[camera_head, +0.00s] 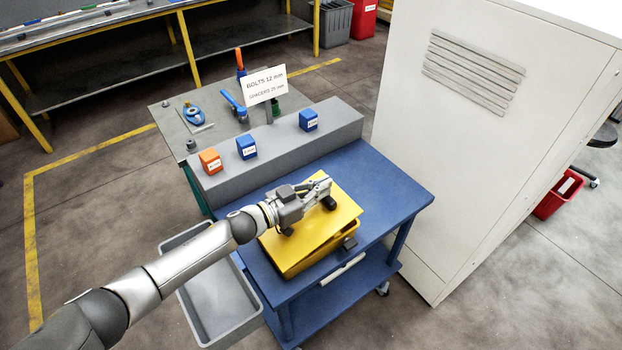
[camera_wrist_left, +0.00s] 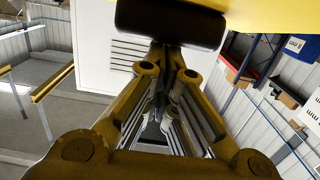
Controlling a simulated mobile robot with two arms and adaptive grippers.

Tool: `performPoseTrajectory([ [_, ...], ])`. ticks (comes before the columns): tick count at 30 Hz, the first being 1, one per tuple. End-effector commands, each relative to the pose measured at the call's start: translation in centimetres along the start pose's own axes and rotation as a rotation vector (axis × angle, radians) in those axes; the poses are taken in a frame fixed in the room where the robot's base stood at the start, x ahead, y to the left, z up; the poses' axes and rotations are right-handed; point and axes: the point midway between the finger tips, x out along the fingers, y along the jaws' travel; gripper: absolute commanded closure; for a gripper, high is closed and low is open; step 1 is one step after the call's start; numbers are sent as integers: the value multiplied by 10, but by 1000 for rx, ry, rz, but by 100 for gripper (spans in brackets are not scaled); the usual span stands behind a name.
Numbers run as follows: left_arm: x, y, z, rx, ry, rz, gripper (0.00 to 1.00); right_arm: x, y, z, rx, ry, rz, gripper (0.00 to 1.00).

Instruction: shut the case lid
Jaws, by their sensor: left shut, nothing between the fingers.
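The yellow case (camera_head: 290,268) stands on the blue table near its front edge. Its yellow lid (camera_head: 338,218) lies low over the body, with a narrow gap that seems to show along the front; I cannot tell whether it is fully down. My left gripper (camera_head: 327,193) is shut and empty, reaching over the lid from the left. The arm hides the lid's left part. My right gripper is not in view.
A grey ledge (camera_head: 285,145) behind the case holds an orange box (camera_head: 210,161) and two blue boxes (camera_head: 246,147). A sign (camera_head: 264,86) stands behind it. A tall white cabinet (camera_head: 440,150) closes off the right. A grey tray (camera_head: 215,290) sits lower left.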

Motion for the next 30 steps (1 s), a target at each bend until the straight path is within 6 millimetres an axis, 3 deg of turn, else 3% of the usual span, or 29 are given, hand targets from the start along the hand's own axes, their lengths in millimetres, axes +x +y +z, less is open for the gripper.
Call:
performPoseTrajectory([
  [14,20,-2,32,5,-201,-1,100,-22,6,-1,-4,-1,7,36],
  [30,22,-2,37,3,-221,-1,100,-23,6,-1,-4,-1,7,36],
])
